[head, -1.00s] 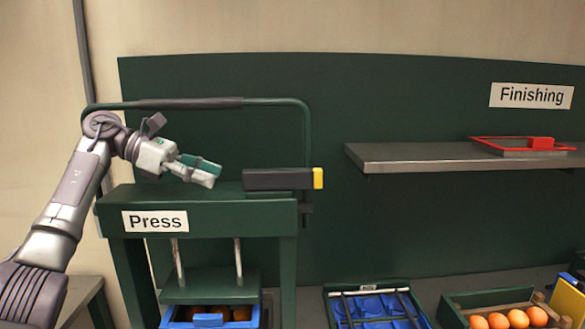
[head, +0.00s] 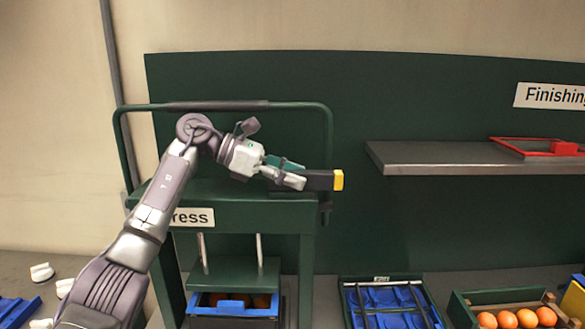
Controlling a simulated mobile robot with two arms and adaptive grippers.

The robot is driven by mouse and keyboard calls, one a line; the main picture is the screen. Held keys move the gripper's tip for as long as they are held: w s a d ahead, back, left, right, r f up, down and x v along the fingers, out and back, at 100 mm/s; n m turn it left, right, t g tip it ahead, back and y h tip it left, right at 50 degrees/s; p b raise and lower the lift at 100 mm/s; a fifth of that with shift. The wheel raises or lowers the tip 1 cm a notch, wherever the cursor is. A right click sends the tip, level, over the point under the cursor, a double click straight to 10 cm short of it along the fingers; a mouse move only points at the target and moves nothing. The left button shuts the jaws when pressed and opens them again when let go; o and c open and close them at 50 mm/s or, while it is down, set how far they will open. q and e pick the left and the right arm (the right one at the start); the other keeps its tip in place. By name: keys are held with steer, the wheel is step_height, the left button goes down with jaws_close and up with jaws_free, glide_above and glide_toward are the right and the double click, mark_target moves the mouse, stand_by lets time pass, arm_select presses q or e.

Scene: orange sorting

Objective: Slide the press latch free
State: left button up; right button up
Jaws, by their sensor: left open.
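The green press (head: 250,217) stands left of the middle, its sign partly hidden by my left arm. The press latch (head: 319,181) is a dark bar with a yellow end (head: 339,180) on top of the press, at its right side. My left gripper (head: 300,182) is open, its fingers in front of the left part of the latch and hiding it. I cannot tell whether the fingers touch it. A blue crate (head: 235,311) with oranges sits under the press plate. My right gripper is not in view.
A press handle bar (head: 225,106) arches behind my left arm. A grey shelf (head: 470,163) with a red frame (head: 530,148) is at the right. Below are a tray with blue liners (head: 343,290) and a crate of oranges (head: 456,305). White items lie at lower left.

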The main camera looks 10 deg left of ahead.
arm_select(q)
jaws_close()
stand_by(0.3)
steer(key=a, duration=0.3)
steer(key=s+a+b, duration=0.1)
steer(key=a, duration=0.1)
steer(key=shift+a, duration=0.15)
